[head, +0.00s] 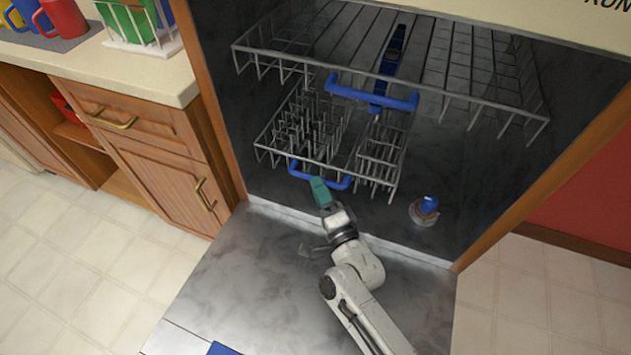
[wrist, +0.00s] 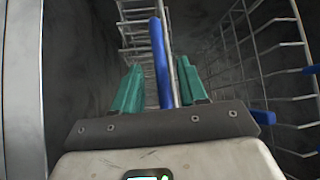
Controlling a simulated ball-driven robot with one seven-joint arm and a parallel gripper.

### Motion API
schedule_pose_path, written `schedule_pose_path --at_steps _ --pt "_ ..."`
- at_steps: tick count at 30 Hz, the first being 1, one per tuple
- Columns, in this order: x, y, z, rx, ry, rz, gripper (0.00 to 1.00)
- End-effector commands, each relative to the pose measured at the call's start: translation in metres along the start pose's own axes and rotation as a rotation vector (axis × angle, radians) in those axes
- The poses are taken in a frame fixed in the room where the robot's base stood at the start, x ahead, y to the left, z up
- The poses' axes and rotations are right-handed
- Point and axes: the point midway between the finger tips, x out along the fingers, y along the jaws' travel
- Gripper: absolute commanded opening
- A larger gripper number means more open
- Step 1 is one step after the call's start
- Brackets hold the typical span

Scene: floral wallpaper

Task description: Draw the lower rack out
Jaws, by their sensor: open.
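The lower rack (head: 310,140) is a wire basket with tines, inside the open dishwasher below the upper rack. Its blue handle (head: 300,172) runs along its front edge. My gripper (head: 319,185) has green fingers and is at that handle, near its middle. In the wrist view my gripper (wrist: 160,88) is open, and the blue handle (wrist: 158,55) shows between the two fingers. There is a visible gap on either side, so the fingers do not look closed on it. The rack's wires (wrist: 135,30) lie beyond the handle.
The upper rack (head: 445,75) with its own blue handle (head: 345,92) hangs above. The open dishwasher door (head: 260,270) lies below my arm, clear in front of the rack. A round part with a blue top (head: 426,208) is on the tub floor at right. A wooden cabinet (head: 150,135) stands left.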

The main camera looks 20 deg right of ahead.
Motion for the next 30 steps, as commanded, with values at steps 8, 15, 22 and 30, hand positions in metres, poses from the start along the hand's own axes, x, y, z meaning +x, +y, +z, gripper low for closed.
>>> schedule_pose_path --at_steps 8,15,22,30 --pt "0.024 0.0 0.0 0.0 0.001 0.0 0.42" --pt "0.026 0.0 0.0 0.0 0.001 0.001 0.42" --pt "0.026 0.0 0.0 0.0 0.001 0.001 0.26" --pt "0.026 0.0 0.0 0.0 0.0 0.001 0.0"
